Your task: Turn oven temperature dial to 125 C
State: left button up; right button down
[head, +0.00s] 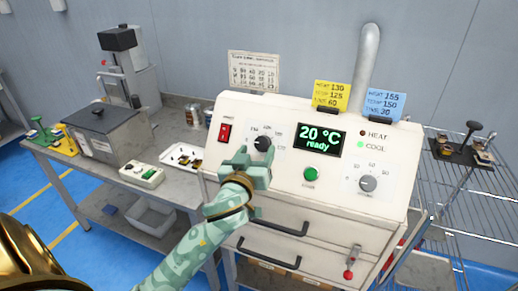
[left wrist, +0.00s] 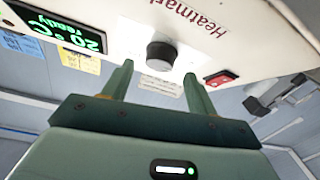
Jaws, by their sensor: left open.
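The oven (head: 325,108) is a white box with a sloped control panel. Its black temperature dial (head: 263,143) sits at the upper left of the panel, with scale numbers around it. The display (head: 321,139) reads "20 °C ready". My left gripper (head: 248,163) is in front of the panel, just below the dial and partly over its scale. In the left wrist view the gripper (left wrist: 158,85) is open, its two fingers on either side of the dial (left wrist: 162,55). The dial appears beyond the fingertips; contact cannot be told. My right gripper is not in view.
A red switch (head: 225,132), a green button (head: 311,174) and a second dial (head: 368,183) share the panel. Yellow (head: 332,96) and blue (head: 382,103) notes stand on top. A bench (head: 100,170) is left, a wire rack (head: 470,185) right.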

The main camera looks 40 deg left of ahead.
aim_at(262, 144)
pick_arm(q)
jog(key=shift+x, duration=1.3)
jog(key=c, duration=1)
